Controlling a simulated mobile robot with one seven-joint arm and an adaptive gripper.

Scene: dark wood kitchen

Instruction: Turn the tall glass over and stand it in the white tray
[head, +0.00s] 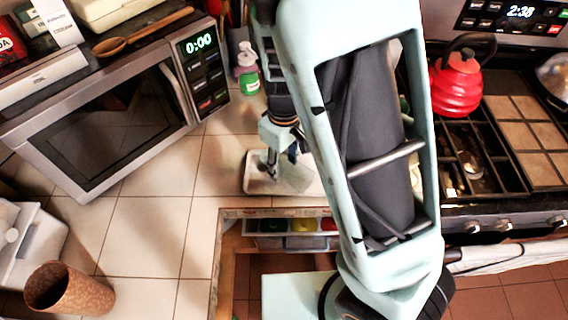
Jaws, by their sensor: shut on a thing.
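The white tray (251,186) lies on the tiled counter behind the open drawer, partly hidden by my arm. My gripper (283,158) points down over the tray. It is shut on a pale, see-through thing, which looks like the tall glass (294,178). The glass is low, over or in the tray. It is small and partly covered by my gripper and arm, so I cannot tell which end is up or whether it touches the tray.
A microwave (115,115) and a small green-labelled bottle (247,72) stand left of my arm. A brown cork-like cup (68,289) is at front left. A red kettle (455,85) stands on the stove at right. An open drawer (292,226) is below the tray. Counter at left middle is clear.

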